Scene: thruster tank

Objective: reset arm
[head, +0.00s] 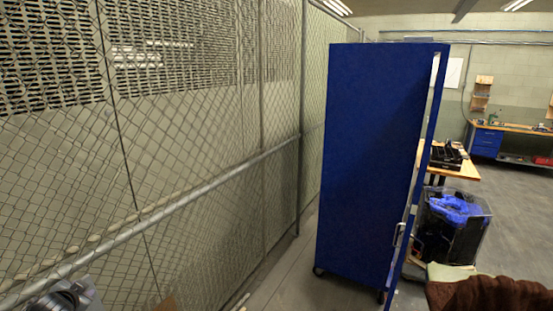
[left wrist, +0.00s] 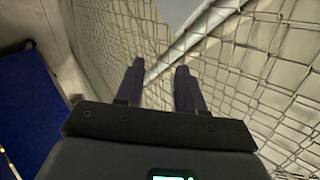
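My left gripper (left wrist: 159,66) shows in the left wrist view. Its two dark fingers stand apart with nothing between them, so it is open and empty. It points towards a chain-link fence (left wrist: 245,75); whether it touches the mesh I cannot tell. In the head view I cannot make out either gripper. A grey metallic part shows at the bottom left edge there, too cut off to identify. My right gripper is in neither view.
The fence (head: 200,130), with a metal rail, fills the left of the head view. A tall blue cabinet (head: 370,160) on casters stands right of it. Beyond are a clear bin (head: 455,225) with blue contents and a workbench (head: 515,127). Brown material (head: 490,293) lies at bottom right.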

